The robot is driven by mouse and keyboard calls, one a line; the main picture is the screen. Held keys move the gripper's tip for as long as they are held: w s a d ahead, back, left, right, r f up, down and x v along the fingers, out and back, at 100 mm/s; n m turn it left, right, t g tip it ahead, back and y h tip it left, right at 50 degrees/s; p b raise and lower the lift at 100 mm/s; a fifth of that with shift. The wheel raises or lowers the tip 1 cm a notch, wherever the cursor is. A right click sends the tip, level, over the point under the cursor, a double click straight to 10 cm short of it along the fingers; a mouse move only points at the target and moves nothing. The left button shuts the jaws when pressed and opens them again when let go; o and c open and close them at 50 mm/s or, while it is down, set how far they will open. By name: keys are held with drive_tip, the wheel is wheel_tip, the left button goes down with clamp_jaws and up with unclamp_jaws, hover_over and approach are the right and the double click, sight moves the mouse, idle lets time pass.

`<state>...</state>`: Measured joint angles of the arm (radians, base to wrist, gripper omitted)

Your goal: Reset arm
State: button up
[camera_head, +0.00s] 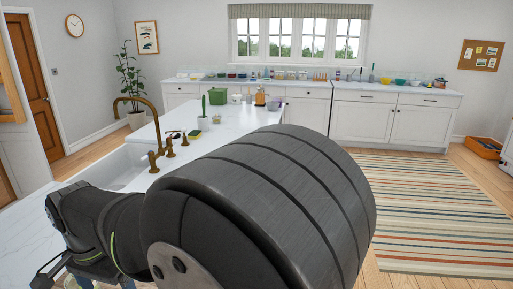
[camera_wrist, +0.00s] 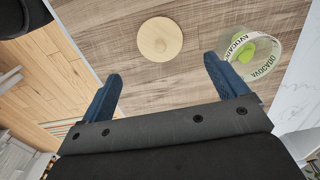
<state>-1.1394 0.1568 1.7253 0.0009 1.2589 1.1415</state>
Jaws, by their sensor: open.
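My gripper (camera_wrist: 163,90) shows in the wrist view with its two blue fingers spread wide apart and nothing between them. Beyond the fingertips lies a round pale wooden disc (camera_wrist: 160,39) on a brown wood-grain surface (camera_wrist: 120,18). Right of the right finger is a clear round container (camera_wrist: 270,68) with lettering on its rim and green pieces inside. In the head view my arm's large dark link fills the lower middle, and the gripper is hidden there.
In the head view a white counter (camera_head: 235,138) with a sink (camera_head: 120,166) and brass tap (camera_head: 152,120) stands to the left. A striped rug (camera_head: 440,210) covers open floor at right.

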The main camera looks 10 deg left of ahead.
wheel_tip(320, 180, down, 8)
drive_tip(key=shift+f, duration=0.25)
wheel_tip(320, 180, up, 4)
drive_tip(key=shift+r, duration=0.25)
drive_tip(key=w+d+r, duration=0.7)
drive_tip(key=d, duration=0.2)
drive_tip(key=w+a+r+m, duration=0.2)
drive_tip(key=a+r+m, duration=0.15)
drive_tip(key=a, duration=0.25)
drive_tip(key=w+a+r+m, duration=0.2)
drive_tip(key=a+m, duration=0.3)
drive_tip(key=a, duration=0.2)
drive_tip(key=s+a+f, duration=0.6)
drive_tip(key=a, duration=0.2)
drive_tip(key=shift+s, duration=0.15)
